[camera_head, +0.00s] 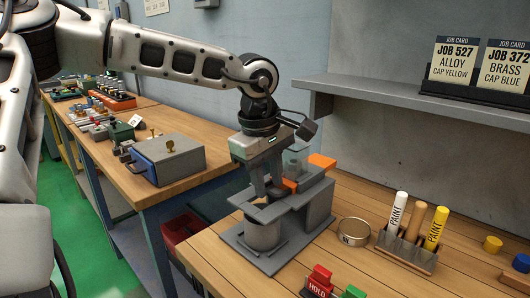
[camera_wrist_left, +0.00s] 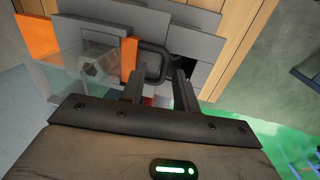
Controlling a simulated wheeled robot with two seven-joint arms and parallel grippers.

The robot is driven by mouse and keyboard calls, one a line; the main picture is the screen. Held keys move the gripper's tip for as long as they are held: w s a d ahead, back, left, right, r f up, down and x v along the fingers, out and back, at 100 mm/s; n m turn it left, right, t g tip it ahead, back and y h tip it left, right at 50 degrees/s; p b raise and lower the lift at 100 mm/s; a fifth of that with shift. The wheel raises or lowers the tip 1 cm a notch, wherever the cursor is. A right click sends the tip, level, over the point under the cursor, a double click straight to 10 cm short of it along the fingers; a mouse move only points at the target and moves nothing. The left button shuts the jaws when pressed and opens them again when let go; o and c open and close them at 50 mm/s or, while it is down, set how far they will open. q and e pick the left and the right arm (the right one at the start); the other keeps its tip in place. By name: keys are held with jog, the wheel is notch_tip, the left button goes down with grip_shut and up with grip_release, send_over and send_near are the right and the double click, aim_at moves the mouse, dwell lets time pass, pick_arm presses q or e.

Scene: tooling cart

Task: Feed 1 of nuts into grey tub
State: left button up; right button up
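A grey dispenser (camera_head: 318,205) stands on the near bench, with orange parts and a clear hopper (camera_head: 295,160) on top. In the left wrist view a grey hexagonal shape, perhaps a nut, shows through the clear hopper (camera_wrist_left: 90,70). The grey tub (camera_head: 264,234) stands under the dispenser's front plate; its inside is hidden. My left gripper (camera_head: 265,194) points down over that plate. Its fingers (camera_wrist_left: 158,88) are apart, with a dark loop handle (camera_wrist_left: 152,50) at or just beyond their tips; I cannot tell whether they touch it. My right gripper is not in view.
A round metal dish (camera_head: 353,232) and a rack of paint markers (camera_head: 408,248) stand right of the dispenser. Red (camera_head: 318,282) and green blocks are at the front edge. A grey shelf (camera_head: 400,100) overhangs the back. A second bench with a grey-blue box (camera_head: 168,160) is left.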

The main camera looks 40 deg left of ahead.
pick_arm(q)
notch_tip(320, 180, up, 16)
jog(key=s, duration=0.2)
jog(key=shift+s+f+p, duration=0.2)
jog(key=shift+f+p, duration=0.05)
jog(key=shift+p, duration=0.05)
jog(key=shift+a+f, duration=0.1)
dwell(0.7)
